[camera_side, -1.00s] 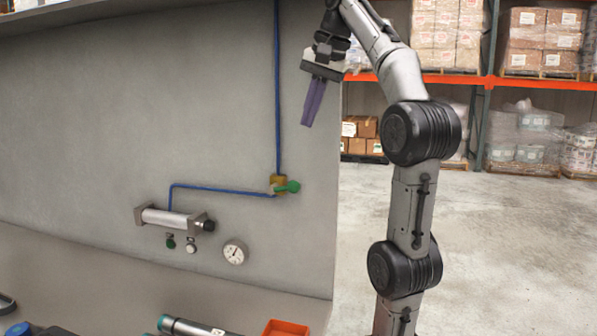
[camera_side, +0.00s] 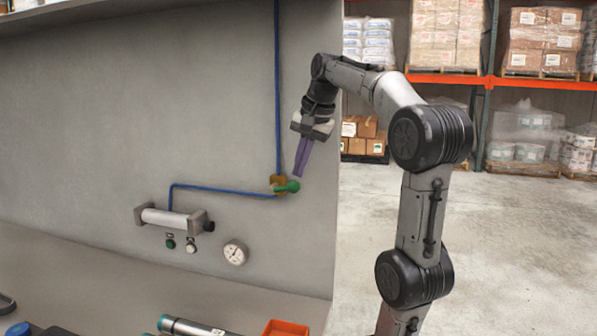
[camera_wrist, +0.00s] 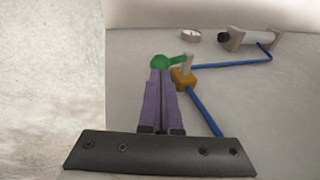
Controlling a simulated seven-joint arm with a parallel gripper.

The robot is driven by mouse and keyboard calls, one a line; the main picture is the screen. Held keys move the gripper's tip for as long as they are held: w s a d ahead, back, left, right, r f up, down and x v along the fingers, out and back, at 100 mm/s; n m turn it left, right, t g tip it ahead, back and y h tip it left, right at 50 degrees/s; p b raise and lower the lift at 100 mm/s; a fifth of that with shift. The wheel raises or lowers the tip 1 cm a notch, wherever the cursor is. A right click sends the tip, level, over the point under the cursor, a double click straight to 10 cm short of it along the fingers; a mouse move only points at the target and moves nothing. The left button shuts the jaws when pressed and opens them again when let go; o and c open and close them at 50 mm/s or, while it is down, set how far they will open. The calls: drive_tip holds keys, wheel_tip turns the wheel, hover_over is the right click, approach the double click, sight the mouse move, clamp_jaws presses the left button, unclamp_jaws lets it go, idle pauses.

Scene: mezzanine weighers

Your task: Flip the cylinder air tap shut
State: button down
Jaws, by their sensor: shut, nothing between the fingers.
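The air tap is a brass body (camera_side: 278,181) with a green handle (camera_side: 289,187), set in the blue air line on the grey panel. The handle points right, in line with the blue tube that runs left to the cylinder (camera_side: 168,217). My gripper (camera_side: 299,174) is shut and empty, its purple fingers pointing down with their tips just above the handle. In the wrist view the fingertips (camera_wrist: 160,72) overlap the lower edge of the green handle (camera_wrist: 167,61), with the brass body (camera_wrist: 183,79) to their right. I cannot tell whether they touch.
Blue tube (camera_side: 277,90) runs up the panel (camera_side: 130,110) from the tap. A round gauge (camera_side: 235,252) and two buttons sit below. An orange bin (camera_side: 287,328) and a teal-ended cylinder (camera_side: 190,327) lie on the bench.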

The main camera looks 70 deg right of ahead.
drive_tip(key=shift+x, duration=0.85)
drive_tip(key=shift+s+f, duration=0.35)
drive_tip(key=shift+f, duration=0.3)
drive_tip(key=shift+s+f, duration=0.35)
drive_tip(key=shift+f, duration=0.25)
drive_tip(key=v, duration=1.5)
drive_tip(key=shift+r, duration=0.25)
drive_tip(key=shift+w, duration=0.15)
